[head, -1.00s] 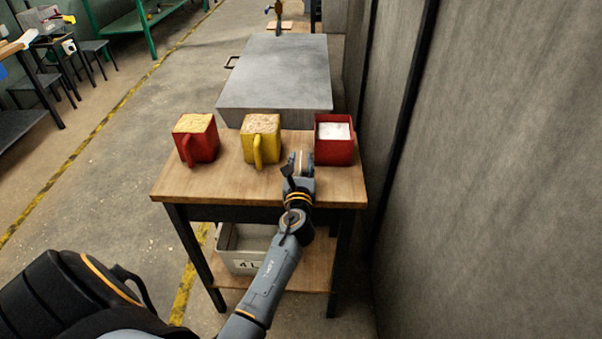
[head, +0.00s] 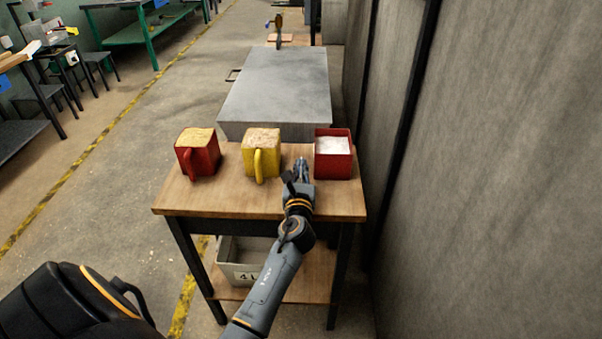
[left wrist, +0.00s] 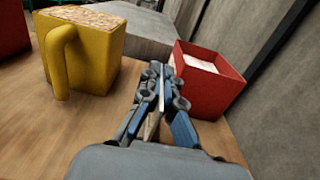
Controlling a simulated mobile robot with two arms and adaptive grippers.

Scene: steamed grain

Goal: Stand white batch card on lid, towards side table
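My left gripper (head: 301,165) is over the wooden table, just left of the open red box (head: 333,165). In the left wrist view its fingers (left wrist: 163,78) are close together, with a thin pale strip between them. I cannot tell whether that strip is a card or part of the fingers. The red box also shows in the left wrist view (left wrist: 212,90), with something flat and white (left wrist: 199,62) inside; I cannot tell if it is a card. A broad grey metal top (head: 280,82), perhaps the lid, lies beyond the table. My right gripper is out of view.
A yellow mug (head: 262,160) and a red mug (head: 197,158), both filled with grain, stand left of my gripper on the wooden table (head: 225,200). A grey bin (head: 240,262) sits on the lower shelf. A grey wall (head: 500,160) runs along the right.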

